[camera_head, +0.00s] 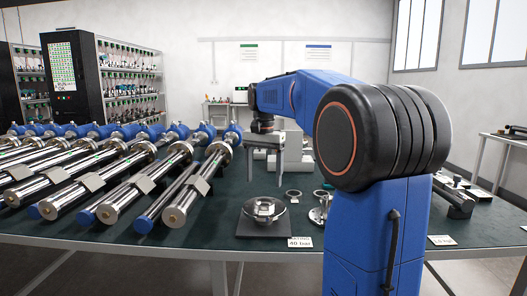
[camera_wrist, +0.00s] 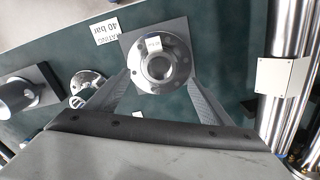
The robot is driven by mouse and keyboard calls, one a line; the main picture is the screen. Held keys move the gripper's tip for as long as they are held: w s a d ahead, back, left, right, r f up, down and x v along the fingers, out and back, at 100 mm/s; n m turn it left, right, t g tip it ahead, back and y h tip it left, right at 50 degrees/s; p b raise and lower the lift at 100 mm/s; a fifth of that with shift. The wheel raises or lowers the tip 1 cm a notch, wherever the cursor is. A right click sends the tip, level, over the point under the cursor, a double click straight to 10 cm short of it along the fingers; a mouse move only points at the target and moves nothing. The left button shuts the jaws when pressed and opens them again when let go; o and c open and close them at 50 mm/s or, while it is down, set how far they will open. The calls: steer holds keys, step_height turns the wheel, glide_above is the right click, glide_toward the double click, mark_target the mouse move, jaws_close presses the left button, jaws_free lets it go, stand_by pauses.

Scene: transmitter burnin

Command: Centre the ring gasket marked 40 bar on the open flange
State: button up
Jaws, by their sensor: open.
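The open flange (camera_head: 264,208) is a round metal disc with bolt holes on a dark square plate. The wrist view shows the flange (camera_wrist: 176,82) from above, with a small white label (camera_wrist: 153,43) too small to read. I cannot tell whether a separate ring lies on it. A card reading "RATING 40 bar" (camera_head: 299,242) is beside the plate; it also shows in the wrist view (camera_wrist: 107,31). My gripper (camera_wrist: 160,78) is open, its fingers appearing either side of the flange. In the head view my gripper (camera_head: 265,165) hangs above the bench behind the flange. Loose rings (camera_head: 294,195) lie behind it to the right.
Long metal tubes with blue ends (camera_head: 150,185) fill the bench's left side. Another metal fitting (camera_head: 318,215) stands right of the flange, partly behind my arm. A second card (camera_head: 441,240) lies at the front right. Green bench top is bare in front of the tubes.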

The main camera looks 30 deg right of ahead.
step_height(320, 180, up, 9)
stand_by(0.3)
steer(key=shift+r, duration=0.1)
